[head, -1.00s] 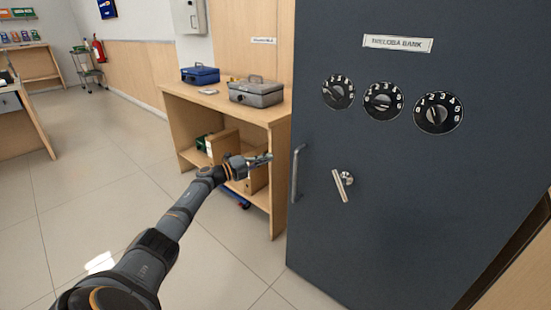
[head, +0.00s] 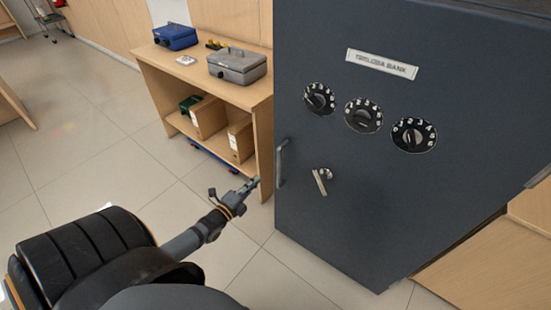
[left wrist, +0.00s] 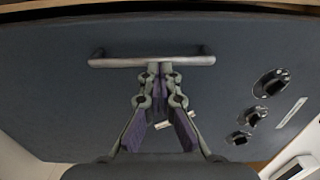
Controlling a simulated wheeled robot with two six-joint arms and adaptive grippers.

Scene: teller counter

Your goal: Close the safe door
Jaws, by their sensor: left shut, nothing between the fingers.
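The safe door (head: 390,190) is a large dark grey panel filling the right of the head view. It carries a name plate (head: 382,64), several dials, a small lever (head: 321,181) and a vertical bar handle (head: 281,162) near its left edge. My left gripper (head: 254,182) is shut and empty, just left of the handle. In the left wrist view its fingertips (left wrist: 160,66) overlap the bar handle (left wrist: 152,61); I cannot tell whether they touch it. The door's right edge stands near wooden panelling. My right gripper is not in view.
A wooden shelf unit (head: 262,105) stands left of the door, with a blue cash box (head: 175,37) and a grey cash box (head: 237,66) on top. Binders (head: 208,117) sit on its shelf. The tiled floor (head: 90,130) at left is clear.

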